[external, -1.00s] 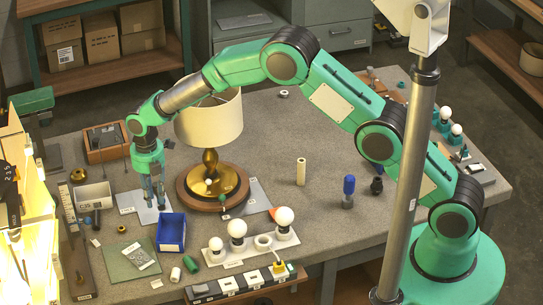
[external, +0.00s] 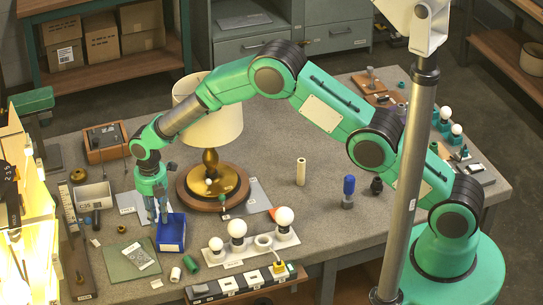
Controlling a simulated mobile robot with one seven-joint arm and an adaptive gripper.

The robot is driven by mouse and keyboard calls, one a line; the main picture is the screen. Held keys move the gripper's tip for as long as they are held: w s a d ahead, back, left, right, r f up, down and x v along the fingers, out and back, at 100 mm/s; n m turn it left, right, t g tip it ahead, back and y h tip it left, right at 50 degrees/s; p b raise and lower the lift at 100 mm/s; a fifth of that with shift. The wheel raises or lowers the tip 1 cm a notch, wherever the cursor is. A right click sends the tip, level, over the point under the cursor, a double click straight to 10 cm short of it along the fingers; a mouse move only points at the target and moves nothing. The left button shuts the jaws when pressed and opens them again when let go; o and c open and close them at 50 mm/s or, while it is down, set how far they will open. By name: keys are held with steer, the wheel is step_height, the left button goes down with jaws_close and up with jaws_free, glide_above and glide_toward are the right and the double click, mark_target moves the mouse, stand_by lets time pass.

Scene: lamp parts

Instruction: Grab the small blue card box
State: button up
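The small blue card box (external: 171,238) is an open-topped box on the grey table, left of centre and in front of the lamp. My gripper (external: 157,214) points down at the back left of the box. Its two fingers are apart, with a gap between them and nothing seen held. The fingertips overlap the box's rear edge in the picture; whether they touch it or hang above it I cannot tell.
The lamp (external: 209,130) with its round wooden base stands right behind the box. A white bulb holder (external: 238,257) is to the right, a green mat (external: 128,262) to the left. A cream cylinder (external: 301,171) stands mid-table, with free room around it.

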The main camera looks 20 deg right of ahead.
mark_target(171, 233)
steer(key=shift+f, duration=0.25)
steer(key=shift+a+f, duration=0.15)
steer(key=shift+f, duration=2.3)
jaws_close()
